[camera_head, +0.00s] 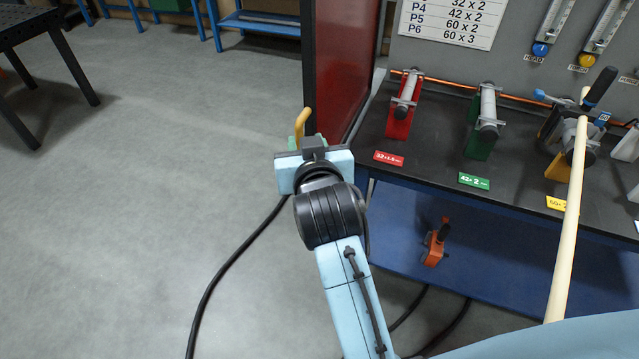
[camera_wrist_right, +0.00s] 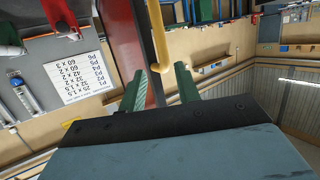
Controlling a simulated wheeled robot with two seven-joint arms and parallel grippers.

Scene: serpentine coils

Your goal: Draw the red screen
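The red screen (camera_head: 342,65) is an upright panel with a dark edge post, standing at the left end of the workbench in the head view. It also shows in the right wrist view (camera_wrist_right: 127,40). A yellow handle (camera_head: 303,121) is near the post's lower end. My right gripper (camera_head: 301,135) is at this handle. In the right wrist view its two green fingers (camera_wrist_right: 163,86) are apart, with the yellow handle (camera_wrist_right: 160,40) between or just beyond them. I cannot tell whether they touch it. My left gripper is not in view.
The workbench (camera_head: 430,148) to the right carries a red clamp (camera_head: 399,121), a green clamp (camera_head: 478,140) and a pipe bender with a long cream bar (camera_head: 570,220). An orange tool (camera_head: 435,245) lies on the lower shelf. Open floor (camera_head: 180,150) is at left, with a dark table (camera_head: 30,25).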

